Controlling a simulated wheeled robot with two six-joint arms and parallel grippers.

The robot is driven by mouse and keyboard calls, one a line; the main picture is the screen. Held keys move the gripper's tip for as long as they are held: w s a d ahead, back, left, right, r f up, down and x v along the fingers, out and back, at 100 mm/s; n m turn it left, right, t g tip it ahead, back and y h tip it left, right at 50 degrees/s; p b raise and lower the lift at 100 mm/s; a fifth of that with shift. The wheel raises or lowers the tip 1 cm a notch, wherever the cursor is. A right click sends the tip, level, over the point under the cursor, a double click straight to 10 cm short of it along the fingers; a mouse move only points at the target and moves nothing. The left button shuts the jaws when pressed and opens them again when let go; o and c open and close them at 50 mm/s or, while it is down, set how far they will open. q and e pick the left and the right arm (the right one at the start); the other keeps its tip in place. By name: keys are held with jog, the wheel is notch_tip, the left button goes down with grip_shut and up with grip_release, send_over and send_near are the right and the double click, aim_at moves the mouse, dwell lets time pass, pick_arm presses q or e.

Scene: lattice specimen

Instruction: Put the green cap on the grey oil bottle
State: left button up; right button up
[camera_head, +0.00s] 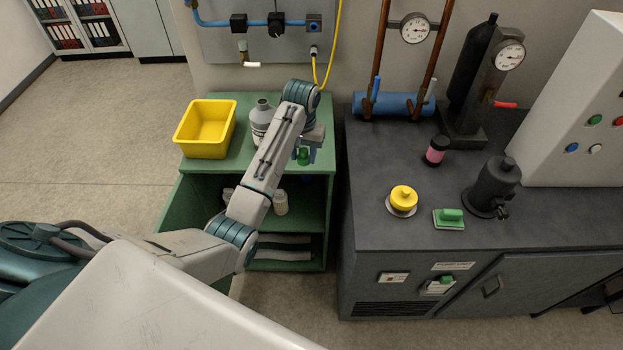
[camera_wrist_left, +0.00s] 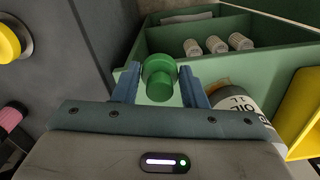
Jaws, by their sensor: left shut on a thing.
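The grey oil bottle (camera_head: 262,119) stands upright on top of the green cabinet, partly hidden behind my left arm in the head view. In the left wrist view the oil bottle (camera_wrist_left: 236,103) shows its label at the right, beside the gripper. My left gripper (camera_head: 304,152) is shut on the green cap (camera_head: 304,157) and holds it to the right of the bottle, apart from it. In the left wrist view the green cap (camera_wrist_left: 159,78) sits between the two blue fingers of the left gripper (camera_wrist_left: 159,88). My right gripper is in neither view.
A yellow bin (camera_head: 206,129) stands on the green cabinet (camera_head: 322,108), left of the bottle.

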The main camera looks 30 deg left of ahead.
pick_arm(q)
jog(key=w+a+r, duration=0.2)
jog(key=a+r, duration=0.3)
jog(key=w+a+r, duration=0.3)
jog(key=a+r, duration=0.2)
jog(key=a, duration=0.1)
jog(key=w+a+r, duration=0.3)
jog(key=a+r, duration=0.2)
jog(key=a, duration=0.1)
jog(key=shift+a+r, duration=0.25)
jog(key=shift+r, duration=0.15)
jog(key=shift+f, duration=2)
jog(key=shift+w+f, duration=0.1)
jog(key=shift+f, duration=0.55)
jog(key=shift+o, duration=1)
jog(key=shift+r, duration=0.1)
jog(key=shift+c, duration=0.9)
